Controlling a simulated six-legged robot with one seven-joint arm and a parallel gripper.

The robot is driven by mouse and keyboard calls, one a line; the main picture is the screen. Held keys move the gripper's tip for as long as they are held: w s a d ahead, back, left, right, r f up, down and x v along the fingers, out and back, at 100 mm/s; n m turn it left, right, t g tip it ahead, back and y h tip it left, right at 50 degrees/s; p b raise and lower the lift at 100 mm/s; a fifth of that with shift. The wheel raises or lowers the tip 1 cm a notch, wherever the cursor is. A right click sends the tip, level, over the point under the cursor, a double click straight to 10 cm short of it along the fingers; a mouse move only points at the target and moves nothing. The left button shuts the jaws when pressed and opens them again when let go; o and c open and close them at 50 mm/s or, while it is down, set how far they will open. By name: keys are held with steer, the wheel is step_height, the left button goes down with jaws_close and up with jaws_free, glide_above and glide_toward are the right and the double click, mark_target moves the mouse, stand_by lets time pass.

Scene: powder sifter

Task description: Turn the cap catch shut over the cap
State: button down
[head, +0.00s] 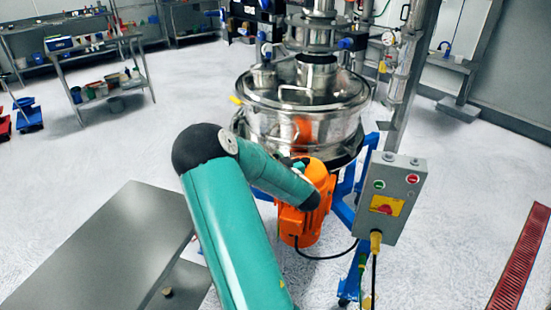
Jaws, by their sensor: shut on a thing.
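The powder sifter (330,128) stands in the middle of the head view, a round steel drum with a shiny domed lid (340,92). A small round steel port (264,77) sits at the lid's left side. I cannot make out for certain which part is the cap or its catch. My teal arm reaches up from the bottom and bends towards the sifter's front, in front of the orange motor. The gripper and its fingertips are not distinguishable; the arm's last links and the drum's front hide that area.
An orange motor (299,225) hangs below the drum on a blue frame (345,190). A grey control box (392,199) with a red switch stands to the right, with cables below. A grey metal table (95,245) is at the lower left. Open floor lies left of the sifter.

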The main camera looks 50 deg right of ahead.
steer(key=c, duration=1.3)
jaws_free()
steer(key=shift+o, duration=0.2)
steer(key=v, duration=1.3)
steer(key=shift+s+a, duration=0.2)
steer(key=shift+s, duration=0.15)
